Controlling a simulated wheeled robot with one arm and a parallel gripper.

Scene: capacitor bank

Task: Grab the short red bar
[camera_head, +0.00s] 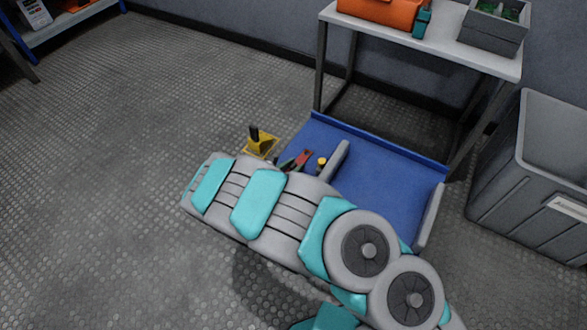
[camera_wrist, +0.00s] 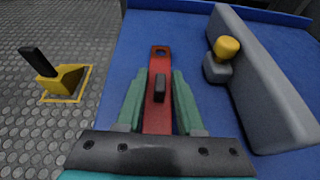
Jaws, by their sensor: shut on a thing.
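The short red bar (camera_wrist: 160,69) shows in the wrist view, with a hole at its far end and a small dark block on its middle. It lies along my gripper (camera_wrist: 158,98), over the blue surface. My gripper's green fingers are shut on both sides of the bar. In the head view the red bar (camera_head: 303,158) is a small red patch at the left edge of the blue platform (camera_head: 375,182), partly hidden by my arm. The gripper shows only in part there.
A grey rail (camera_wrist: 262,80) with a yellow-topped knob (camera_wrist: 227,47) stands right of the bar. A yellow holder with a black handle (camera_wrist: 62,78) is on the floor at left. A table (camera_head: 440,40) stands behind the platform, and a grey bin (camera_head: 530,190) stands right.

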